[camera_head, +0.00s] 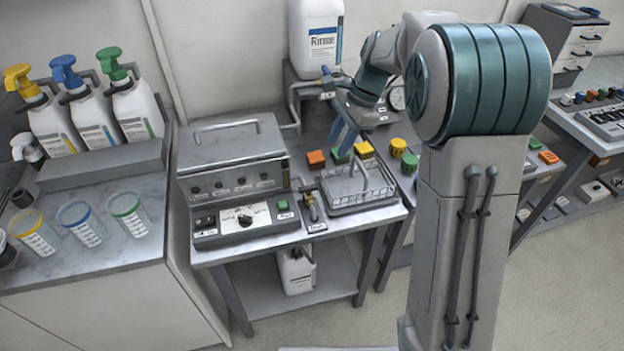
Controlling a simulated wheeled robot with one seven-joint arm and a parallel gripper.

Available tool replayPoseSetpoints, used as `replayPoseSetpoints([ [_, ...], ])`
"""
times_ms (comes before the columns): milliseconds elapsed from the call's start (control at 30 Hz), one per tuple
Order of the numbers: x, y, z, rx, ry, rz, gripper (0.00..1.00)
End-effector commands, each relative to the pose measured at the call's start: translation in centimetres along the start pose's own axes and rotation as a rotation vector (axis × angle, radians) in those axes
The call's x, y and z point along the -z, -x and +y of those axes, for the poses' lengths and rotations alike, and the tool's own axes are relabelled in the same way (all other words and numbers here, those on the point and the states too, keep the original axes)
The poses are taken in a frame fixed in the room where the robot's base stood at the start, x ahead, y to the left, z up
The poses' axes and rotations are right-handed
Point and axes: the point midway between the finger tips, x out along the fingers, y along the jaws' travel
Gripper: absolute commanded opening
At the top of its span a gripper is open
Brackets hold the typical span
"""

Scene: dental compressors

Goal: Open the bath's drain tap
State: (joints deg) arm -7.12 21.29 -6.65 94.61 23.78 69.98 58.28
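The bath (235,165) is a grey metal box with a lid and a front control panel, on a steel table left of centre. Its drain tap (311,207) is a small brass-coloured fitting with a dark handle at the bath's right front corner, beside a small label. My gripper (343,142) points down above the table, behind and to the right of the tap and apart from it. It is over the area near the wire basket. Its blue-grey fingers are small and seen at an angle, so their opening is unclear. I see nothing held.
A wire basket (357,187) on a tray stands right of the tap. Orange (316,159) and yellow (364,150) blocks lie behind it. A Rinse container (316,40) with a spout stands at the back. A white jug (297,270) sits on the lower shelf. Floor in front is clear.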

Motion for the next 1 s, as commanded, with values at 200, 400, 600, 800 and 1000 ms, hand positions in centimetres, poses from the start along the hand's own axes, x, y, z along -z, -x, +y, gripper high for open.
replayPoseSetpoints([
  [200, 0.6, -2.2, -2.5, -0.021, -0.118, -0.039, 0.35],
  [400, 0.5, -4.0, -2.7, -0.025, -0.133, -0.044, 0.35],
  [600, 0.3, -8.1, -2.5, -0.027, -0.132, -0.043, 0.35],
  [800, 0.1, -12.3, -2.5, -0.027, -0.131, -0.044, 0.35],
  [1000, 0.0, -15.0, -2.4, -0.025, -0.130, -0.043, 0.35],
])
